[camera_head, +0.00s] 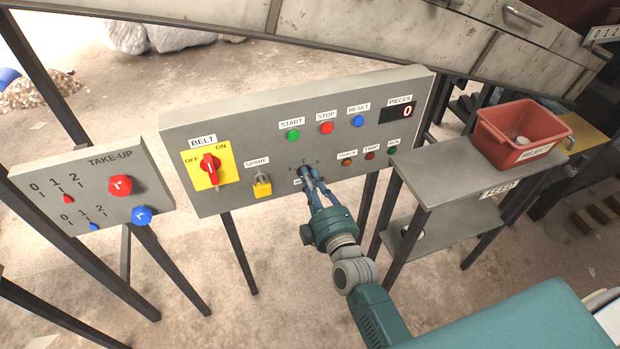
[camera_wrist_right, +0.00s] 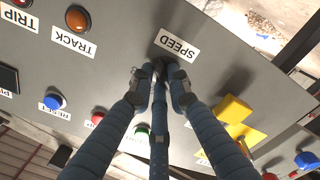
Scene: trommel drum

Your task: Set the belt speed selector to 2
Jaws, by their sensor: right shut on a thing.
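The grey control panel (camera_head: 235,125) faces me. Its belt speed selector, a small dark knob under the small marks, is mostly hidden by my right gripper (camera_head: 309,176). In the right wrist view the dark selector (camera_wrist_right: 158,67) sits beside the SPEED label (camera_wrist_right: 177,45), between the fingertips of my right gripper (camera_wrist_right: 160,82). The fingers are shut on the selector, and the arm reaches up to it from below. I cannot tell which number the selector points at. My left gripper is not in view.
Left of the selector are a yellow lock on SPARE (camera_head: 262,186) and the red BELT switch (camera_head: 210,168). START (camera_head: 293,135), STOP (camera_head: 326,128) and RESET (camera_head: 358,121) buttons sit above. A red bin (camera_head: 490,125) stands on the shelf at the right.

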